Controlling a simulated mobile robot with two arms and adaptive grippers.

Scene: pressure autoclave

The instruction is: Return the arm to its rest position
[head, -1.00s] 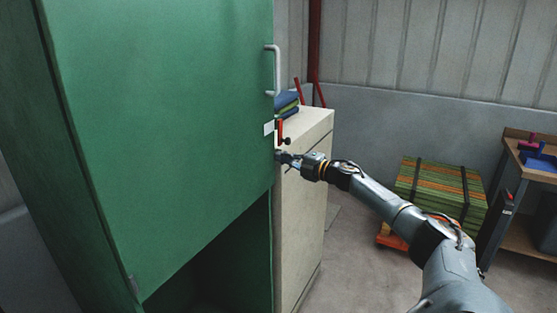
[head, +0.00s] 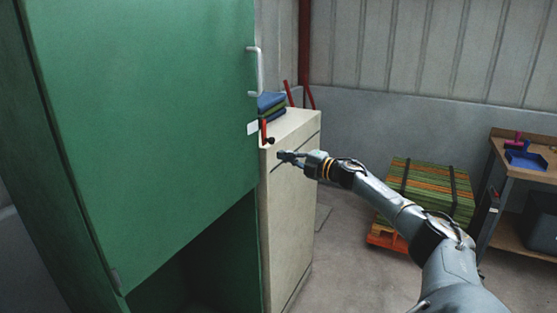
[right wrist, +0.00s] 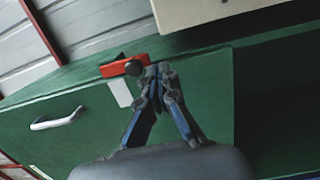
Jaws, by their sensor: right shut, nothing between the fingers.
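My right gripper (head: 283,157) is shut and empty at the end of my outstretched right arm. In the head view it stands in front of the cream cabinet, just right of the green cabinet's edge. In the right wrist view the gripper (right wrist: 152,80) shows its fingertips together. The green door (head: 140,120) has a pale handle (head: 259,72) and a red lever with a black knob (head: 266,136) near its lower right edge. The red lever (right wrist: 122,67) appears behind the fingertips in the wrist view; whether they touch cannot be told there. My left gripper is out of view.
A strapped stack of boards (head: 432,188) on an orange base and a workbench (head: 510,150) are farther right. Bare floor lies between.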

